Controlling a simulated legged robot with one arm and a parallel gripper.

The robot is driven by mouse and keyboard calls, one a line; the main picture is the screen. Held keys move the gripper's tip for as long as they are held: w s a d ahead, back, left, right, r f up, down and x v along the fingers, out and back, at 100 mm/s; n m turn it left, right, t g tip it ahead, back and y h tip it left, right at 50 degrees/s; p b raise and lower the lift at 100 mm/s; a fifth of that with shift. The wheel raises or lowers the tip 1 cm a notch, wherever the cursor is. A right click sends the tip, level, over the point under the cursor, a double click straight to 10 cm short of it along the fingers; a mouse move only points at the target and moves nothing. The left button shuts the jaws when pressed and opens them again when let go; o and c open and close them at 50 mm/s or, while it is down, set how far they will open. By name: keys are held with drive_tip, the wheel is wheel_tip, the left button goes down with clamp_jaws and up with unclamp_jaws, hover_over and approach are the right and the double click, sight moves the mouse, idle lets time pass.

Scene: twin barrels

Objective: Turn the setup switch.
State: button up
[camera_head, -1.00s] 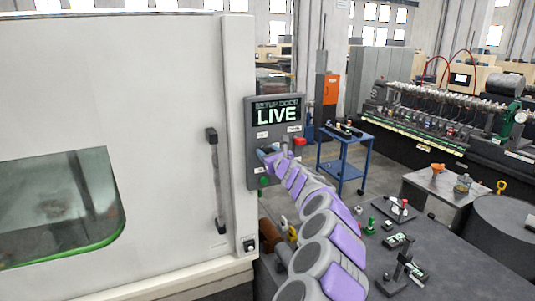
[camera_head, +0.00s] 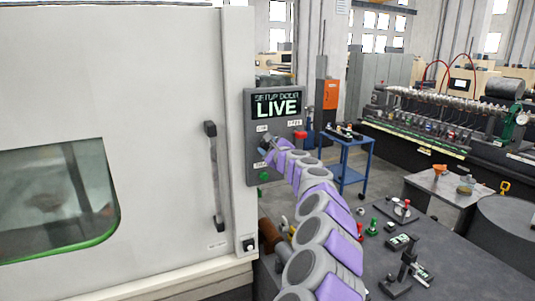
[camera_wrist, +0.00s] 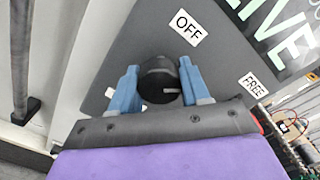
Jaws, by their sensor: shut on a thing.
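The setup switch (camera_wrist: 160,80) is a round black knob with a pale mark, on a grey control panel (camera_head: 253,110). In the wrist view the mark points right. A label reading OFF (camera_wrist: 187,27) is above the knob and one reading FREE (camera_wrist: 253,86) is to its right. A third label at the left is partly hidden by a finger. My gripper (camera_wrist: 160,88) has its two blue fingers shut on the knob's sides. In the head view my gripper (camera_head: 268,147) is at the panel and hides most of the knob. The panel's screen (camera_head: 277,106) reads SETUP DOOR LIVE.
A green button (camera_head: 264,176) is below my gripper and a red part (camera_head: 300,135) is at the panel's right. The machine door with its dark handle (camera_head: 215,177) is left. A dark table (camera_head: 350,275) with gauges and small parts lies right of my arm.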

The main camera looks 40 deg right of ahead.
drive_tip(key=n+b, duration=0.4)
drive_tip(key=n, duration=0.1)
drive_tip(key=shift+f, duration=0.35)
drive_tip(key=shift+a+n+b, duration=0.1)
drive_tip(key=shift+n+b, duration=2)
drive_tip(key=shift+n, duration=0.3)
drive_tip(key=shift+f, duration=0.1)
drive_tip(key=o, duration=1)
drive_tip(key=shift+a, duration=0.15)
drive_tip(key=shift+o, duration=0.2)
drive_tip(key=shift+r, duration=0.25)
drive_tip(key=shift+s+d, duration=0.2)
